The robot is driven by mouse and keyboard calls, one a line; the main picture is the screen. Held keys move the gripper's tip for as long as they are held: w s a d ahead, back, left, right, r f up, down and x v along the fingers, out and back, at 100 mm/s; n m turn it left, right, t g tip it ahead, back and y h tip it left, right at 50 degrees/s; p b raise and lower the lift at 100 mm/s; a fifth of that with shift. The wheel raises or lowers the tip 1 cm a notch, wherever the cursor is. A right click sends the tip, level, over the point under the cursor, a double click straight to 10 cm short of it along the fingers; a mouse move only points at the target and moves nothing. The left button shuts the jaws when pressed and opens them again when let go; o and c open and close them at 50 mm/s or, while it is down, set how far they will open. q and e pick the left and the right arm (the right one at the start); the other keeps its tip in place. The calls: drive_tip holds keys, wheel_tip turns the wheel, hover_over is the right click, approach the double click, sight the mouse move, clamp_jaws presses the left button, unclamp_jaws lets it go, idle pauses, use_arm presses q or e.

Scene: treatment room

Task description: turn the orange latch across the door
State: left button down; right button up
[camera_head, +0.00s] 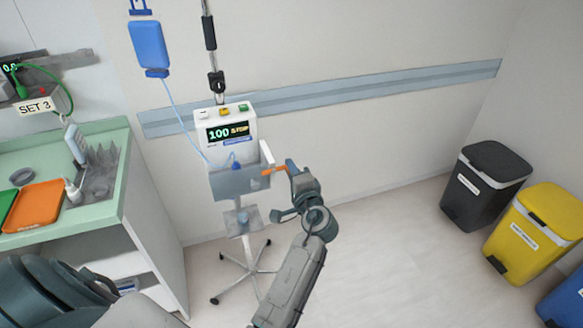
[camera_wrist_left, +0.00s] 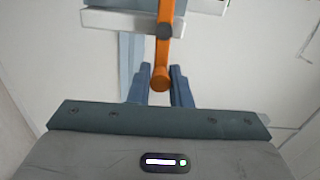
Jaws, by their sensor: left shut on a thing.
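The white pump (camera_head: 226,123) stands on a wheeled pole; its display reads "100 STOP". Below the display is a grey-blue door panel (camera_head: 228,184). The orange latch (camera_head: 272,170) sits at the panel's right side and points right, away from the panel, to my left gripper (camera_head: 289,169). In the left wrist view the latch (camera_wrist_left: 164,35) runs down from a white part to a round orange end between the two blue fingers of the gripper (camera_wrist_left: 159,88). The gripper is shut on that end. My right gripper is not in view.
A blue bag (camera_head: 149,45) hangs upper left, its thin tube running to the pump. A green-topped counter (camera_head: 105,180) with an orange tray (camera_head: 33,206) stands left. Black (camera_head: 485,185) and yellow (camera_head: 535,232) bins stand right. The floor between pump and bins is clear.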

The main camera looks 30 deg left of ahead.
use_arm(q)
drive_tip(key=shift+m, duration=0.3)
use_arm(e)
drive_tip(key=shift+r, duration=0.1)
use_arm(q)
drive_tip(key=shift+f, duration=0.1)
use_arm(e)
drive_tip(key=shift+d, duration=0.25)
use_arm(q)
drive_tip(key=c, duration=1.3)
unclamp_jaws()
drive_tip(key=shift+a, duration=0.15)
drive_tip(key=shift+c, duration=0.2)
drive_tip(key=shift+f, duration=0.15)
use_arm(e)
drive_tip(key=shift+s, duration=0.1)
